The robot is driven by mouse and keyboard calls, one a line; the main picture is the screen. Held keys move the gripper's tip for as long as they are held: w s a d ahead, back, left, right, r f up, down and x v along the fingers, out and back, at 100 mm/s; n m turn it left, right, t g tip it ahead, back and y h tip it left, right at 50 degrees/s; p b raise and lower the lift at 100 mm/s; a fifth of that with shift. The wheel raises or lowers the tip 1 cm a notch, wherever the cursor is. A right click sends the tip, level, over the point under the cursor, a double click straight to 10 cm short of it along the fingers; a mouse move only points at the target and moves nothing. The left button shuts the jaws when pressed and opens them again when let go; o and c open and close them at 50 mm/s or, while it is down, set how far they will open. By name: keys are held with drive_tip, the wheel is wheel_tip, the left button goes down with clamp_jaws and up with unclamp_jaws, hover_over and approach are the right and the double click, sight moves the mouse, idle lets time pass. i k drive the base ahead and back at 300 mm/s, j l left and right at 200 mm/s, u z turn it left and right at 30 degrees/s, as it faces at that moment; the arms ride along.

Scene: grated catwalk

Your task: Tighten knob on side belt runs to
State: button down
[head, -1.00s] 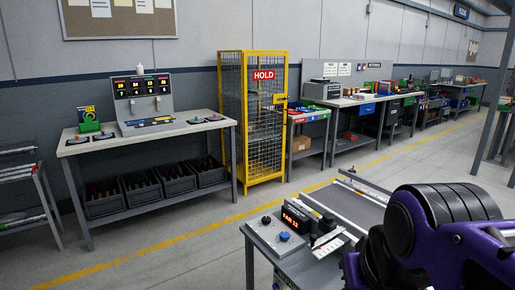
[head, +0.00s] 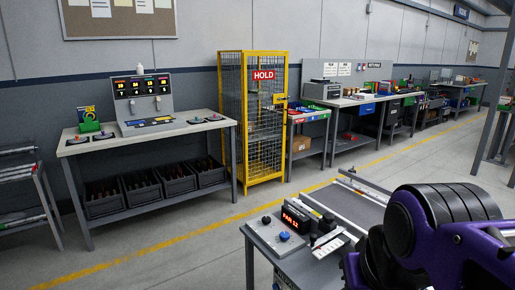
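A grey bench at the lower middle carries a sloped control panel (head: 268,236) with a black knob (head: 266,219) and a blue knob (head: 284,236). Beside them a small display (head: 295,218) shows red text that seems to read "FAR 12". A belt conveyor (head: 357,209) with a grey belt runs from beside the display toward the back and right. Dark blocks (head: 326,223) and a white label strip sit at its near end. My purple and black arm fills the lower right and hides part of the conveyor. My gripper's fingers do not show.
A yellow mesh cage (head: 253,130) marked HOLD stands behind. A workbench (head: 150,137) with a display panel and dark bins below is at the left. More benches (head: 350,101) line the wall at the right. The floor between the conveyor bench and the yellow line is clear.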

sight(284, 236)
drive_tip(key=k+j+z, duration=0.1)
drive_tip(key=j, duration=0.2)
drive_tip(key=k+j+z, duration=0.15)
drive_tip(key=j, duration=0.2)
drive_tip(key=j+z, duration=0.1)
drive_tip(key=j, duration=0.2)
drive_tip(key=i+j+z, duration=0.3)
drive_tip(key=i+j, duration=0.35)
drive_tip(key=i, duration=0.15)
drive_tip(key=l+z, duration=0.5)
drive_tip(key=j+u, duration=0.35)
drive_tip(key=i+j, duration=0.05)
drive_tip(key=j, duration=0.05)
